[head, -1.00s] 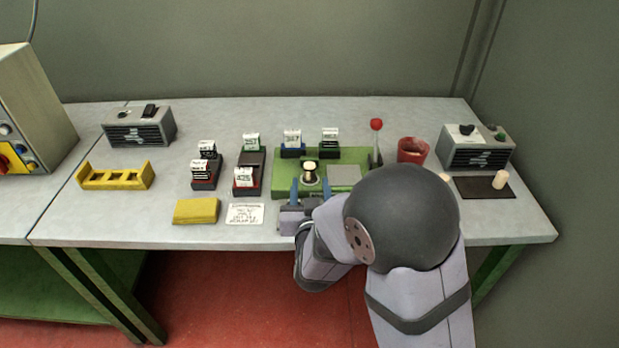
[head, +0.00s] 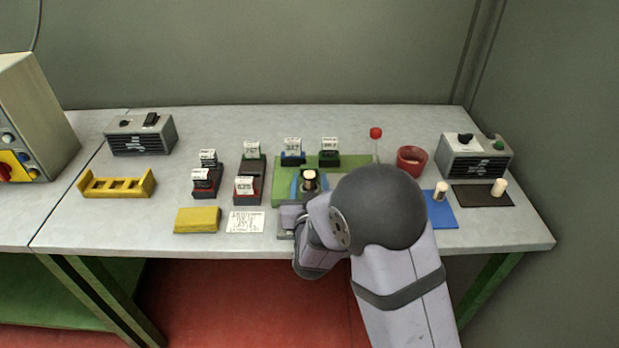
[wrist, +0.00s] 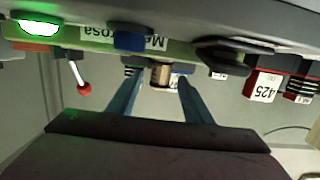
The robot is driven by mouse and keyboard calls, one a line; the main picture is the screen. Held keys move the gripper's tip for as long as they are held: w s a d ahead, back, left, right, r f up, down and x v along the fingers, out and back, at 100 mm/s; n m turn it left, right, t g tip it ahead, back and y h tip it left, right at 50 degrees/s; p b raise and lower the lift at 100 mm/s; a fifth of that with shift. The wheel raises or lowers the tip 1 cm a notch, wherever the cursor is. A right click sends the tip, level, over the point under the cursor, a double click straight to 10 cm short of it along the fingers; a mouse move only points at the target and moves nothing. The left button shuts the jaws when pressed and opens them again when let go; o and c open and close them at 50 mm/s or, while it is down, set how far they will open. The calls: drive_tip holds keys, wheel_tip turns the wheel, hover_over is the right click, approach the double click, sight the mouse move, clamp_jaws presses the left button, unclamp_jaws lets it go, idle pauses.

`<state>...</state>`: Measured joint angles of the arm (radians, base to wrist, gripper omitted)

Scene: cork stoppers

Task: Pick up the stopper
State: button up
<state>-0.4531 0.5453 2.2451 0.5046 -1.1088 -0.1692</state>
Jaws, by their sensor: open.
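A pale-topped cork stopper (head: 309,175) stands upright on the green fixture (head: 285,164) near the middle of the table. In the wrist view the stopper (wrist: 160,76) appears between my blue fingers, with its lower part dark. My gripper (head: 308,184) is open, with one finger on each side of the stopper; it also shows in the wrist view (wrist: 159,82). I cannot tell whether a finger touches it. Another stopper (head: 440,190) stands on a blue mat (head: 443,216), and one more (head: 499,186) stands on a dark mat (head: 475,197). My arm hides the fixture's right part.
A red-knobbed lever (head: 376,133) and a red cup (head: 411,160) are to the right. A yellow block (head: 197,220) lies front left.

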sight(309, 174)
drive_tip(key=shift+w+f, duration=0.15)
drive_tip(key=shift+w, duration=1.05)
clamp_jaws()
drive_tip(key=shift+r, duration=0.2)
wheel_tip(309, 174, up, 18)
drive_tip(key=p, duration=0.1)
drive_tip(key=shift+f, duration=0.15)
